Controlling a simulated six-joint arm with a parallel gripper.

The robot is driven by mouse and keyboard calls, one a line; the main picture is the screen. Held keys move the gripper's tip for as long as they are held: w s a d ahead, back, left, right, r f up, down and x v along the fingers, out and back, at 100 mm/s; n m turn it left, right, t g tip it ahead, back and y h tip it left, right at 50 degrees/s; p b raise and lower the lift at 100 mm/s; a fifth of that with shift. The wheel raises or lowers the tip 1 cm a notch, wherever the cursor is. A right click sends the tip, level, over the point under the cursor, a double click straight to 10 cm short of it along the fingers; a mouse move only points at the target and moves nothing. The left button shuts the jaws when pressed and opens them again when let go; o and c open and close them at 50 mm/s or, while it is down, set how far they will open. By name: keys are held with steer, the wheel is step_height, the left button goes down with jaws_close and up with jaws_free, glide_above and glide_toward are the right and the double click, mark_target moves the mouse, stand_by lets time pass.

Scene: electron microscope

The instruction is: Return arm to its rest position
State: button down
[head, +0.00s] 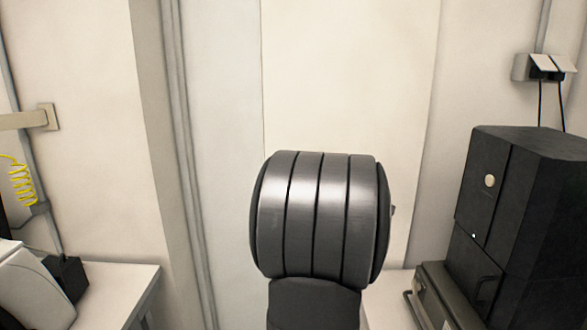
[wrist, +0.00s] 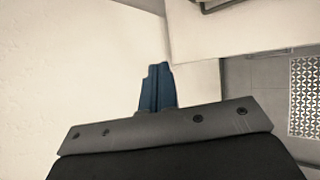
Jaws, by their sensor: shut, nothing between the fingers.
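My gripper (wrist: 158,72) shows in the wrist view. Its blue fingers are together and nothing is held between them. They stand up from a grey mounting plate with several dark screws. Behind the fingers is a pale, plain surface, with no object touching them. The gripper does not show in the head view, so its place relative to the furniture there cannot be told.
In the head view a black cabinet-like instrument (head: 520,215) stands at right, below a wall socket (head: 545,67). A white bench (head: 115,290) is at lower left, near a yellow coiled cable (head: 20,182). The wrist view shows a perforated panel (wrist: 305,95) at right.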

steer(key=s+d+r+n+g+h, duration=0.1)
steer(key=s+r+g+h, duration=0.2)
steer(key=r+h, duration=0.4)
steer(key=s+r+g+h, duration=0.3)
steer(key=r+g+h, duration=0.1)
steer(key=r, duration=0.5)
steer(key=d, duration=0.8)
steer(key=shift+s, duration=0.15)
steer(key=shift+a, duration=0.1)
stand_by(0.6)
steer(key=a, duration=0.8)
steer(key=w+d+f+t+y, duration=0.1)
steer(key=w+f+t+y, duration=0.2)
steer(key=f, duration=0.7)
steer(key=shift+d+n+t+y, duration=0.3)
steer(key=shift+n+t+y, duration=0.1)
steer(key=shift+y, duration=0.9)
